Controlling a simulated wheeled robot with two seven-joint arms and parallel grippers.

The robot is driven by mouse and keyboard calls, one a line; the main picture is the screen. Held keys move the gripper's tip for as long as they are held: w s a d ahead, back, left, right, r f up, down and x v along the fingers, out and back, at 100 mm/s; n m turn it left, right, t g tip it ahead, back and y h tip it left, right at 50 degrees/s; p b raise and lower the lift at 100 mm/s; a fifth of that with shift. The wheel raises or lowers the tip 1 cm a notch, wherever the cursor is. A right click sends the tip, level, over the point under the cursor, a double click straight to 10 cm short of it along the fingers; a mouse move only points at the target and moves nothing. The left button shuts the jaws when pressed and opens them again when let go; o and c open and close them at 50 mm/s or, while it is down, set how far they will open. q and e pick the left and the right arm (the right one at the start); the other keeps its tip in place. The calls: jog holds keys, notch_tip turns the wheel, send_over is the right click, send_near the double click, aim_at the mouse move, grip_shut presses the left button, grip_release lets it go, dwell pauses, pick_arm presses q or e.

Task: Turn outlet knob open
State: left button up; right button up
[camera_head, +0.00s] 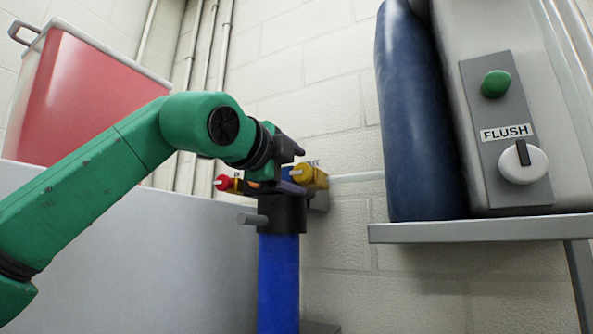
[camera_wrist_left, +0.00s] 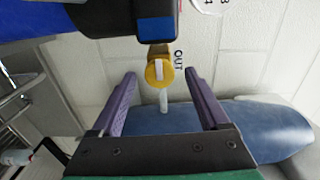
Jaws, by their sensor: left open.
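The yellow outlet knob (camera_head: 312,178) sits on the right side of the black head of a blue filter housing (camera_head: 278,280). In the left wrist view, the yellow knob (camera_wrist_left: 153,72) is round with a pale bar on its face, and the label OUT (camera_wrist_left: 178,60) is beside it. A pale stub (camera_wrist_left: 163,100) sticks out from it. My left gripper (camera_head: 292,152) is at the filter head, its fingers partly hidden by the arm. In the wrist view the purple fingers of my left gripper (camera_wrist_left: 160,80) are apart, one on each side of the knob, with visible gaps. My right gripper is not in view.
A red knob (camera_head: 228,184) is left of the filter head. A dark blue cylinder (camera_head: 415,130) and a grey unit with a FLUSH panel (camera_head: 510,165) stand on a shelf (camera_head: 450,231) at right. A red container (camera_head: 85,95) is at left. Open space lies below the shelf.

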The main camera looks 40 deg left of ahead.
pick_arm(q)
jog(key=b+v, duration=0.3)
jog(key=v, duration=1.1)
